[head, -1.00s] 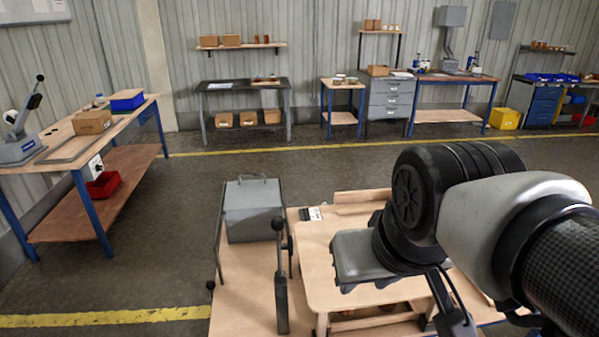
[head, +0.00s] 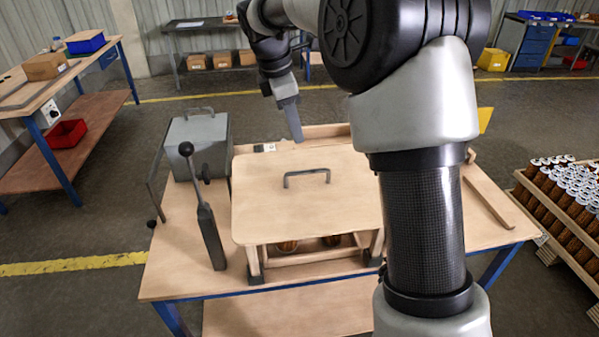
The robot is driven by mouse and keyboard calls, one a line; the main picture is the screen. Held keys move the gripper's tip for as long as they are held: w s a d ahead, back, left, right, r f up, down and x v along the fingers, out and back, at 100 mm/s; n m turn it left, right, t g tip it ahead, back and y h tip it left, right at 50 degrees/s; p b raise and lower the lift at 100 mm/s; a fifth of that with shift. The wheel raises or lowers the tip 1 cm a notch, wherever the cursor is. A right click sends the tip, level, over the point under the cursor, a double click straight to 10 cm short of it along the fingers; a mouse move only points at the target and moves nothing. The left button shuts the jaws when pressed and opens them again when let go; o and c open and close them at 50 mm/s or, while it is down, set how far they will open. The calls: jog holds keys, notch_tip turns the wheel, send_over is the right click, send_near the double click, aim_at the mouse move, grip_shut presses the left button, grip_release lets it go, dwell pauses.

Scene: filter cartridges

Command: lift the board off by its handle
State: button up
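A flat pale wooden board (head: 290,215) lies across a wooden frame (head: 310,257) on the workbench. A dark grey bar handle (head: 307,173) stands up from the middle of the board. A few amber cartridges (head: 288,246) show in the gap under the board's front edge; the rest inside is hidden. My gripper (head: 297,136) hangs pointing down above the board's back edge, behind the handle and slightly left of it. It appears clear of the handle. Its fingers are seen nearly edge-on, so their opening does not show.
Left of the board stand a grey box (head: 200,133) and an upright lever with a black knob (head: 209,225). A crate of amber cartridges (head: 565,195) is at the right. My forearm hides the board's right side. Bare bench top (head: 180,270) shows front left.

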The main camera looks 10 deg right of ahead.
aim_at(307, 171)
jog(key=b+x, duration=0.1)
jog(key=x, duration=1.1)
jog(key=shift+f, duration=0.1)
jog(key=b+x, duration=0.1)
jog(key=x, duration=0.4)
jog(key=shift+s+f, duration=0.1)
grip_shut()
jog(key=shift+s+f, duration=0.1)
jog(key=shift+s, duration=0.05)
dwell(0.5)
